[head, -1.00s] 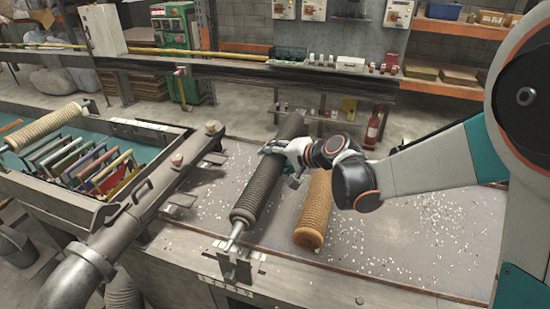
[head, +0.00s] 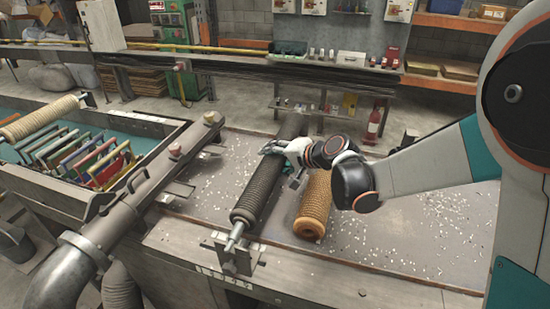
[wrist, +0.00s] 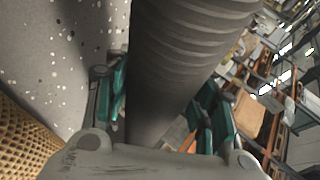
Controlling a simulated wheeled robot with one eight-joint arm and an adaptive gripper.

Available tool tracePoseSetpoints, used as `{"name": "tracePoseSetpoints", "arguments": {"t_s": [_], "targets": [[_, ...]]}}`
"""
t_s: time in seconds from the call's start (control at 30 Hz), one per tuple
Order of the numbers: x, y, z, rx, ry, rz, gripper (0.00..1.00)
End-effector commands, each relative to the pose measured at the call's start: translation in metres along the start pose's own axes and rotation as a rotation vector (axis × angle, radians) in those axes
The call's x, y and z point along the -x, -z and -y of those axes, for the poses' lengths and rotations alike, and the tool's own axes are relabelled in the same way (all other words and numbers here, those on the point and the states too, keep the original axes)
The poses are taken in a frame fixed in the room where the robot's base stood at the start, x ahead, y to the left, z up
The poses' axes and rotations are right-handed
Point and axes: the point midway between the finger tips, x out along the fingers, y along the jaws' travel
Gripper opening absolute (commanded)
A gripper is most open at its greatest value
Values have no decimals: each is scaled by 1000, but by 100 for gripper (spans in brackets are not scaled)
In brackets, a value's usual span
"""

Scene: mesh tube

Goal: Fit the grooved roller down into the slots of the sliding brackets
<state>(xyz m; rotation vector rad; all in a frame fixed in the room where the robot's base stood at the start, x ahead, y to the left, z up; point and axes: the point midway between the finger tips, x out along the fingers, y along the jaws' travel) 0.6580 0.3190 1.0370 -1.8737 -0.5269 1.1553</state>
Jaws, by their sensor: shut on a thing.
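The grooved roller (head: 260,190) is long and dark grey, with a bright metal shaft at its near end. My gripper (head: 272,149) is shut on it toward its far part. In the wrist view the roller (wrist: 185,70) lies between the teal-padded fingers of my gripper (wrist: 160,100). The near sliding bracket (head: 229,258) stands at the bench's front edge, and the shaft end is over or at its top. I cannot tell whether the shaft sits in the slot. The far bracket is not clearly visible.
An orange-brown textured roller (head: 314,205) lies close on the right, on the speckled bench (head: 415,235). A grey pipe (head: 130,205) runs along the left. Beyond it a trough (head: 150,143) holds several coloured frames, with a tan roller (head: 38,119) above.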

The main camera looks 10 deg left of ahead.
Motion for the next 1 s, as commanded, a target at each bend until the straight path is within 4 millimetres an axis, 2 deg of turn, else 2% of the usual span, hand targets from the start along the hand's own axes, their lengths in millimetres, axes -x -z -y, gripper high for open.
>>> {"name": "tracePoseSetpoints", "arguments": {"t_s": [0.5, 0.97, 1.0], "targets": [[-10, -4, -17, -1, 1, -1, 0], [-12, -5, -19, -1, 1, -1, 0], [-12, -5, -19, -1, 1, -1, 58]]}}
